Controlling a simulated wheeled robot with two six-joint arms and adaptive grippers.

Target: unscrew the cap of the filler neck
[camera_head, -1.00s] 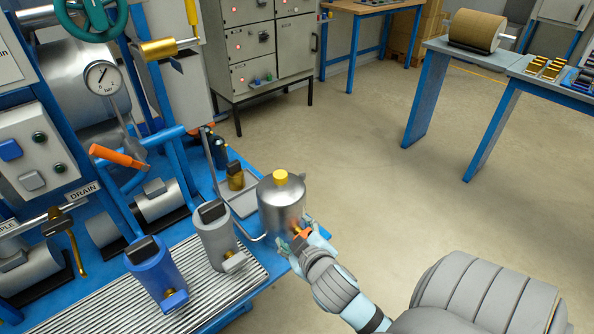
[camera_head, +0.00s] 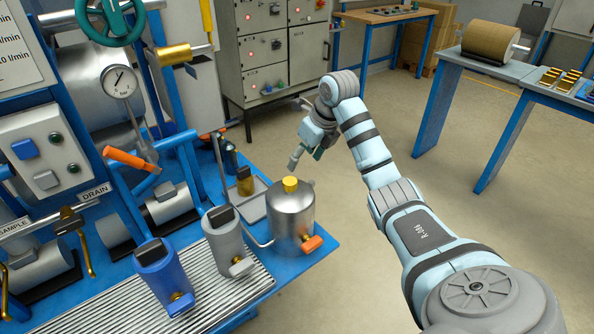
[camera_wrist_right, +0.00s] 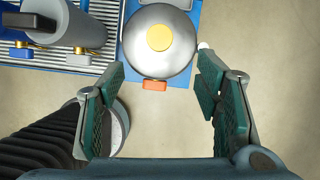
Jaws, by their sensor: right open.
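The yellow cap (camera_head: 290,184) sits on top of the filler neck of a round steel vessel (camera_head: 288,215), which stands at the blue bench's right corner. In the right wrist view the cap (camera_wrist_right: 160,37) shows from above, beyond the fingertips. My right gripper (camera_head: 296,160) is above and just behind the vessel in the head view, apart from the cap. In the right wrist view its green-padded fingers (camera_wrist_right: 160,75) are spread wide with nothing between them. My left gripper is in neither current view.
An orange valve handle (camera_head: 312,244) sticks out at the vessel's front. A grey canister (camera_head: 228,238) and a blue canister (camera_head: 163,276) stand to its left on a ribbed drain mat. A small tray (camera_head: 250,208) with a brass piece lies behind. Open floor lies to the right.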

